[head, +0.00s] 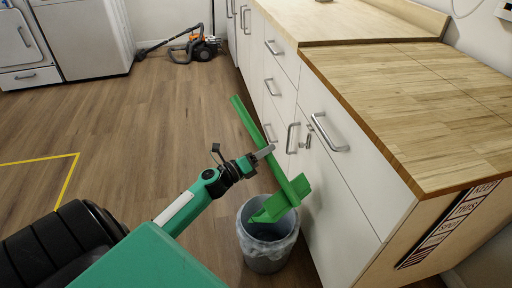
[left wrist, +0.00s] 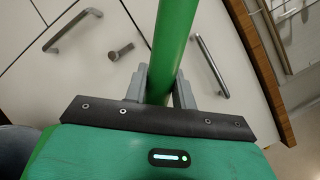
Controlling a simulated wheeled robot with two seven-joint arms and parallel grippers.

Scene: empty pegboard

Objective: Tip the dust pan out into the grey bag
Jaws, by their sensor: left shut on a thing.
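The green dust pan (head: 277,207) is tilted, its scoop at the mouth of the bin that holds the grey bag (head: 256,250). Its long green handle (head: 247,122) slants up and to the left. My left gripper (head: 262,156) is shut on the handle, above the scoop. In the left wrist view the handle (left wrist: 172,42) passes between the two grey fingers (left wrist: 160,85). I cannot see whether anything lies in the scoop or the bag. My right gripper is not in view.
White cabinets with metal handles (head: 330,135) stand close to the right of the bin, under a wooden counter (head: 400,90). An orange and black machine (head: 200,47) stands on the floor at the back. The wooden floor at left is clear, with a yellow line (head: 68,178).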

